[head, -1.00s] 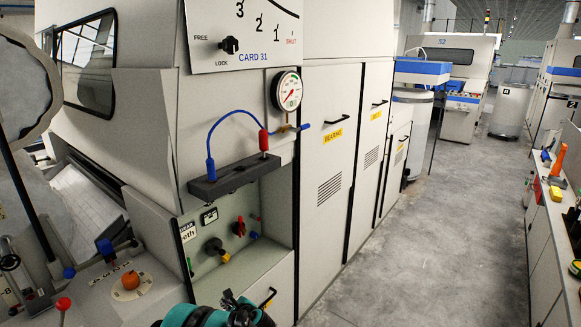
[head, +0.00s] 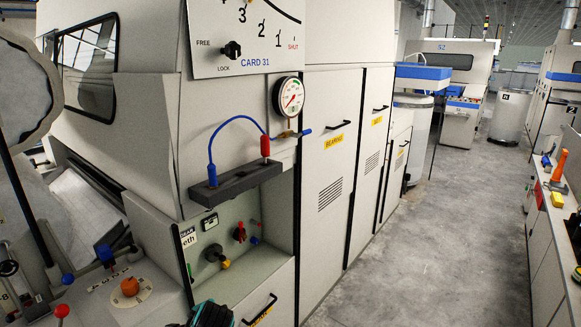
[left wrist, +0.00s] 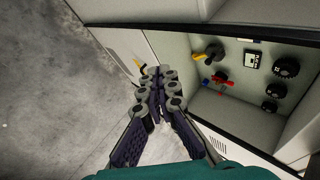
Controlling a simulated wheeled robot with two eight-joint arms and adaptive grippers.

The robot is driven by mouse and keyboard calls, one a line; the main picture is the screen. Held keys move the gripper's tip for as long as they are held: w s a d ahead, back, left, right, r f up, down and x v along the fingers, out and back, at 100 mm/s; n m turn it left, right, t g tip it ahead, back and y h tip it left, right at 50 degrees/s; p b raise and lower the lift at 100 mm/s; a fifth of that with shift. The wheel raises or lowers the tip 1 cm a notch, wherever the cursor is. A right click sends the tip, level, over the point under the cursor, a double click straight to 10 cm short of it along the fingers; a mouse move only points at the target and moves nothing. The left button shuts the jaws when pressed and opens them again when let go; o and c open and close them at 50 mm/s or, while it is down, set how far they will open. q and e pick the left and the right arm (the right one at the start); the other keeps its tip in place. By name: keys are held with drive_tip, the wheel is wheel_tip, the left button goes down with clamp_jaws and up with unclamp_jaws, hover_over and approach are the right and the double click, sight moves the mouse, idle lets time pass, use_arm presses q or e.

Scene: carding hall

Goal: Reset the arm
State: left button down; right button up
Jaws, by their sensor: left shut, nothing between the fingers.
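My left gripper (left wrist: 166,82) is shut and empty in the left wrist view. Its fingers meet in front of the machine's grey front, with the concrete floor to the left. In the head view only a teal and black part of my left arm shows at the bottom edge, below the open control recess (head: 225,245). The recess holds a black knob (head: 213,254), a red handle (head: 239,234) and a yellow-tipped lever (head: 225,264); it also shows in the left wrist view (left wrist: 215,101). My right gripper is not in view.
Above the recess a dark shelf (head: 236,183) carries a blue hose (head: 222,130) near a round gauge (head: 288,96). Cabinet doors (head: 331,160) line the aisle. A counter (head: 552,218) with tools stands at the right. The floor (head: 425,230) between is clear.

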use_arm(q)
drive_tip(key=s+d+n+h, duration=0.2)
drive_tip(key=s+n, duration=0.3)
drive_tip(key=s, duration=0.5)
drive_tip(key=s+d+n+h, duration=0.2)
drive_tip(key=s+n, duration=0.4)
drive_tip(key=s, duration=0.4)
drive_tip(key=shift+d+r, duration=0.15)
drive_tip(key=shift+r, duration=0.25)
